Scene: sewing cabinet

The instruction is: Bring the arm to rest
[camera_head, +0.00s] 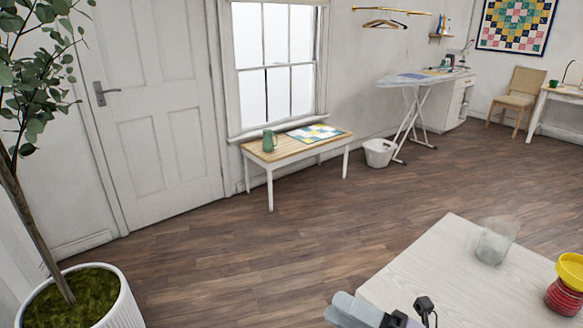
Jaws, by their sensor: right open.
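My right gripper (411,314) shows at the bottom edge of the head view, low and right of centre, with its grey arm link beside it and its dark fingers cut off by the picture's edge. It is open, and I see nothing between its fingers. It is close to the near left edge of a pale wooden table (440,262); whether it is above the table or beside it I cannot tell. My left gripper is not in view.
On the table stand a clear glass jar (495,241) and a red spool-like object with a yellow top (567,285). A potted plant (115,302) stands at lower left. A low bench (290,153) and an ironing board (420,80) line the wall. The middle floor is clear.

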